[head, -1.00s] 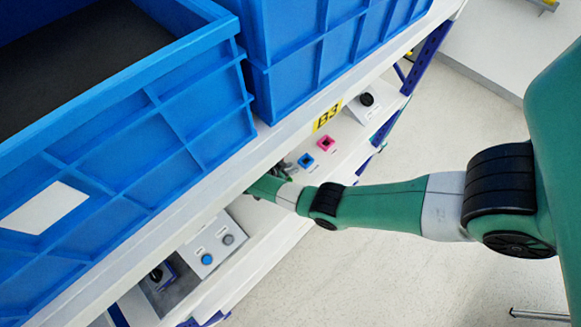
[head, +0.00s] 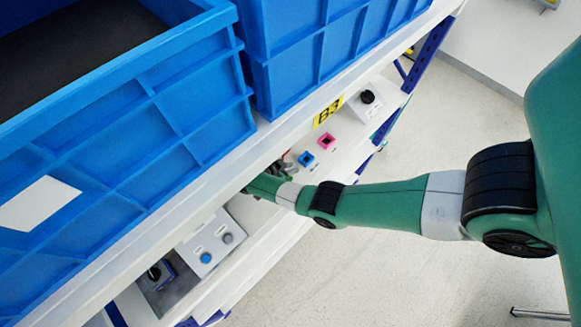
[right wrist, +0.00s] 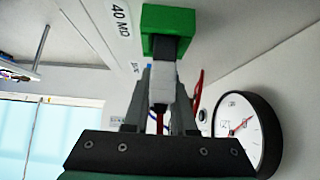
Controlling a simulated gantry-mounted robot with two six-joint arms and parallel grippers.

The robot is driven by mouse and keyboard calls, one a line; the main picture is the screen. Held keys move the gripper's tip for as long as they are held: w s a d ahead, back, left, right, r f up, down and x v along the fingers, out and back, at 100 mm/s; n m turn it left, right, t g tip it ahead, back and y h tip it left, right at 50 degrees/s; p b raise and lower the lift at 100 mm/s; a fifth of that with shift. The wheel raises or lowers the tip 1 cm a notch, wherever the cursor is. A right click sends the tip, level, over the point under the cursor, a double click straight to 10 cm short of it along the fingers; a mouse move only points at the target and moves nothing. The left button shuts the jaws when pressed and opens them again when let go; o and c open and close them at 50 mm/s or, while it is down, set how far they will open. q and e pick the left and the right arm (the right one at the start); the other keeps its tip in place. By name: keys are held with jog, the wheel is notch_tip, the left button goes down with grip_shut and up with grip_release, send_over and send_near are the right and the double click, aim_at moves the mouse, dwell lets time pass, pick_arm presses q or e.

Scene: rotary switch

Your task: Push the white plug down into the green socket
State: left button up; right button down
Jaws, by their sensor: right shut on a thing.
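In the right wrist view, the green socket (right wrist: 168,22) is at the top centre, next to a label reading 40 MΩ. My right gripper (right wrist: 163,85) is shut on the white plug (right wrist: 162,78), just below the socket in the picture. The plug's dark front end (right wrist: 168,47) is lined up with the socket and meets its opening. I cannot tell how deep it sits. In the head view, my right gripper (head: 283,172) reaches in under the upper shelf edge, which hides the plug and green socket. My left gripper is not in view.
Blue (head: 306,157) and pink (head: 326,141) sockets and a black rotary knob (head: 367,97) lie beyond the gripper. A button panel (head: 212,243) is nearer. Large blue crates (head: 130,140) stand above. The wrist view shows a red cable (right wrist: 198,92) and a dial gauge (right wrist: 243,130).

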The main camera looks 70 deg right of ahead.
jog(key=shift+f+b, duration=0.7)
jog(key=shift+f, duration=0.2)
jog(key=c, duration=0.7)
grip_release()
jog(key=shift+o, duration=0.2)
jog(key=p+v, duration=0.1)
jog(key=v, duration=1)
jog(key=shift+a+r, duration=0.2)
jog(key=shift+r, duration=0.05)
jog(key=shift+w, duration=0.1)
